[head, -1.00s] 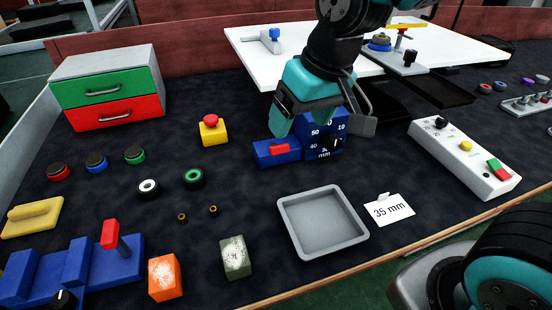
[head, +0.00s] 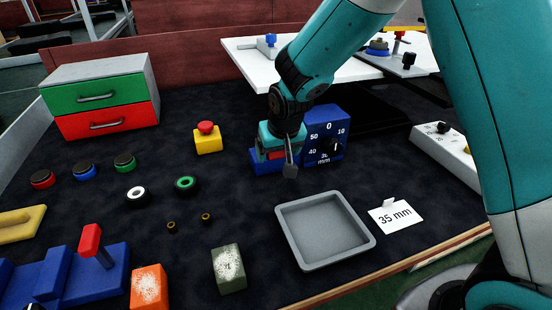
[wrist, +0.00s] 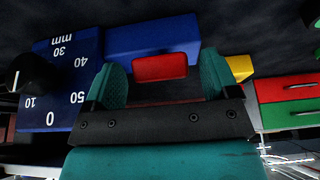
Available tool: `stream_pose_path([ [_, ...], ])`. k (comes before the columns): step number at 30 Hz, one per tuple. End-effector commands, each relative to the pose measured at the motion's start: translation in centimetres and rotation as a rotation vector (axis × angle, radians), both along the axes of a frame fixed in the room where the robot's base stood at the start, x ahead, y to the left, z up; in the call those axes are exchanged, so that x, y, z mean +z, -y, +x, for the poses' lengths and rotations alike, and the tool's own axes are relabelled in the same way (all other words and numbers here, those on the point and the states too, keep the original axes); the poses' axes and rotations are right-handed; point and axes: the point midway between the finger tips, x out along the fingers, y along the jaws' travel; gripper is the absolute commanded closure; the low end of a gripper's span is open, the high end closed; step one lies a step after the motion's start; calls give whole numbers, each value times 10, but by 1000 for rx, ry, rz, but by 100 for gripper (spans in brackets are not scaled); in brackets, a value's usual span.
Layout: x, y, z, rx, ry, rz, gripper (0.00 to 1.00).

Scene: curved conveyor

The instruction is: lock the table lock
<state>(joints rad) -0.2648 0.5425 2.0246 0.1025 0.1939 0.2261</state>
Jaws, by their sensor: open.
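No part is labelled as the table lock. A red block (wrist: 160,67) sits on a low blue base (wrist: 150,42) beside a blue dial box (head: 326,122) marked in mm with a black knob (head: 336,146). My gripper (head: 277,158) points down over this base in the head view. Its jaws are open, and in the wrist view the red block shows between the two teal fingers (wrist: 161,85). I cannot tell whether they touch it. In the head view the gripper partly hides the red block and base.
A grey tray (head: 285,243) and a "35 mm" card (head: 396,215) lie in front. A yellow box with a red button (head: 207,138) stands left. A blue fixture with a red lever (head: 93,242) is front left. A white table (head: 246,62) stands behind.

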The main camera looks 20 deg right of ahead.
Motion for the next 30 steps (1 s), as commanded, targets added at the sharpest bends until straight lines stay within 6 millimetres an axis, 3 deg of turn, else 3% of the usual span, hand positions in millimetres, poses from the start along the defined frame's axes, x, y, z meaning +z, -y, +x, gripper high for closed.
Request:
stream_pose_path([
  [6, -26, 0, 11, 0, 0, 0, 19],
  [17, -31, 0, 13, 0, 1, 1, 19],
  [18, -31, 0, 13, 0, 1, 1, 21],
  [27, -31, 0, 13, 0, 1, 0, 87],
  [30, -30, -1, 13, 2, -3, 0, 87],
])
